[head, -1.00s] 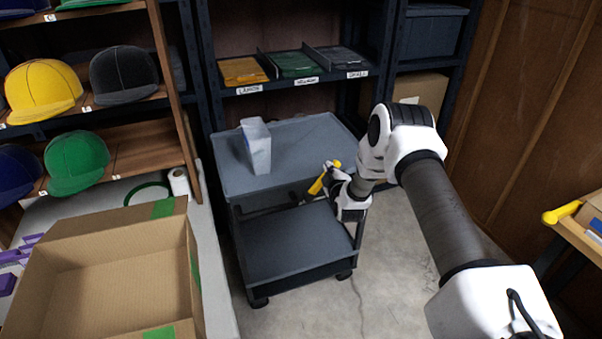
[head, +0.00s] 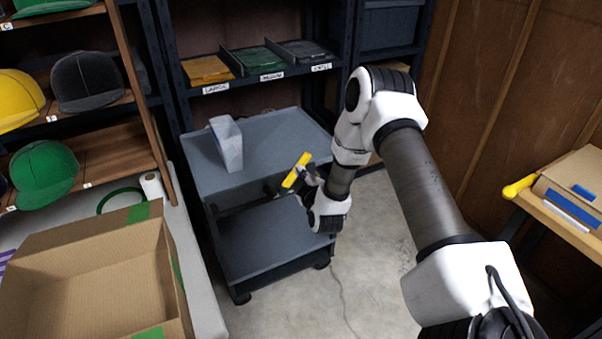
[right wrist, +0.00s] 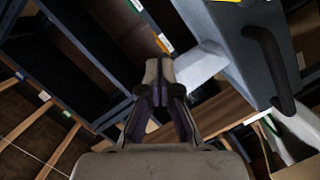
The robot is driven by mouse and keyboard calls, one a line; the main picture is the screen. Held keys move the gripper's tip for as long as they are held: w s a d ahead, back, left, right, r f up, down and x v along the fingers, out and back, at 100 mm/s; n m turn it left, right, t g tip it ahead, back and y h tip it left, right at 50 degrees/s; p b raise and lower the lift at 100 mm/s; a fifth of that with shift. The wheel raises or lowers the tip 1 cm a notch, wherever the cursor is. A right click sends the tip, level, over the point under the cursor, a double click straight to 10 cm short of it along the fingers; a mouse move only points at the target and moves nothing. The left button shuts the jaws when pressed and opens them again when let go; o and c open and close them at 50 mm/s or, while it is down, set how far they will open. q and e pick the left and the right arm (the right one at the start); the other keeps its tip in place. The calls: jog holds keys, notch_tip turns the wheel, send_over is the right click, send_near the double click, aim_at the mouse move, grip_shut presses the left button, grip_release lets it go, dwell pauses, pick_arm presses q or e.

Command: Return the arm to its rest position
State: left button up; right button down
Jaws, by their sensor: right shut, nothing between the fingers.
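My right arm reaches in from the lower right in the head view, bent at the elbow. My right gripper (head: 300,190) is at the front right of the grey cart, low by its upper tray. In the right wrist view its fingertips (right wrist: 160,78) are together with nothing between them. A yellow strip (head: 297,170) shows right beside the gripper; I cannot tell whether they touch. My left gripper is in no view.
The grey two-tier cart (head: 265,135) carries a pale upright container (head: 228,146). An open cardboard box (head: 145,250) is on the left table. Cap shelves (head: 110,140) stand at left. A side table (head: 545,212) with a carton is at right. Floor right of the cart is clear.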

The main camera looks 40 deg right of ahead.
jog(key=shift+d, duration=0.15)
dwell(0.3)
jog(key=s+a+f+n+g+y, duration=0.1)
jog(key=s+a+f+g+y, duration=0.15)
jog(key=s+a+f, duration=0.4)
jog(key=s+a+f+n+g+y, duration=0.25)
jog(key=a+f, duration=0.45)
jog(key=a, duration=0.4)
jog(key=s+a+f+m+g, duration=0.1)
jog(key=s+a+m+g, duration=0.1)
jog(key=s, duration=0.6)
jog(key=s+a+f+m+g+y, duration=0.1)
jog(key=s+m+g, duration=0.3)
jog(key=s, duration=0.5)
jog(key=s+a+f+m+g+y, duration=0.1)
jog(key=s+a+f+m+g, duration=0.2)
jog(key=s, duration=0.6)
jog(key=shift+s+a+f+m+g, duration=0.15)
jog(key=shift+a+m+g, duration=0.2)
jog(key=shift+m+g, duration=0.2)
